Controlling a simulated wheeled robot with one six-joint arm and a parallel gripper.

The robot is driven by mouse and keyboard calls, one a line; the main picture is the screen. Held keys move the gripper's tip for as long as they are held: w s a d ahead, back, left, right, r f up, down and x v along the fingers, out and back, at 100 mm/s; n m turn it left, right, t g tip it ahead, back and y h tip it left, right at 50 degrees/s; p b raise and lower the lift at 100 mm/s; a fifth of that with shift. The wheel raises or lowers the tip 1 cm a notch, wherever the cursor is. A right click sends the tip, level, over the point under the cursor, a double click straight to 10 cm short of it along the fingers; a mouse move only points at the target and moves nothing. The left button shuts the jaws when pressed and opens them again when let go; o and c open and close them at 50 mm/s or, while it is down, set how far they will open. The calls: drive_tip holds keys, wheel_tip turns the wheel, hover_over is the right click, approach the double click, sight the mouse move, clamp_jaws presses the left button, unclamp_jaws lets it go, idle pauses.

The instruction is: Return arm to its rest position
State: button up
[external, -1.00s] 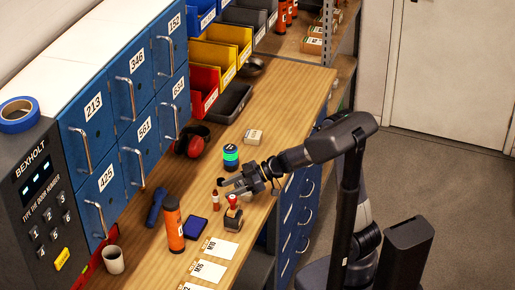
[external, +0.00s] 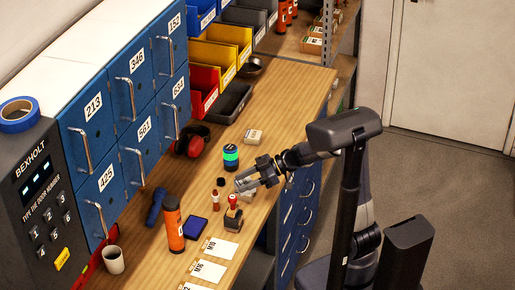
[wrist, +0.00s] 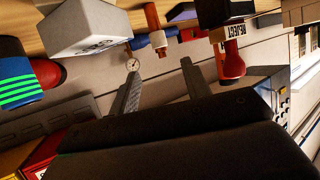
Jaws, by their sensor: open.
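My arm (external: 318,147) reaches in from the right over the wooden bench. My gripper (external: 239,184) is open and empty, above the bench near the red-handled stamp (external: 233,218) and a small red-topped bottle (external: 215,199). A black tin with a green and blue band (external: 231,157) stands beyond it. In the wrist view the two fingers of my gripper (wrist: 163,86) are spread with nothing held between them. That view also shows a pale box (wrist: 88,28), the banded tin (wrist: 18,78) and a red handle (wrist: 232,60).
An orange bottle (external: 173,224), a blue ink pad (external: 195,228), a cup (external: 113,260) and white cards (external: 220,249) lie on the near bench. Blue lockers (external: 125,115) and coloured bins (external: 213,60) line the left and back. Open floor (external: 440,175) lies right of the bench.

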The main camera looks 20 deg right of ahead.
sight(215, 190)
drive_tip(key=b+x, duration=0.1)
drive_tip(key=x, duration=1)
drive_tip(key=shift+s+a+f, duration=0.1)
drive_tip(key=shift+r+p, duration=0.55)
drive_tip(key=shift+r, duration=1.35)
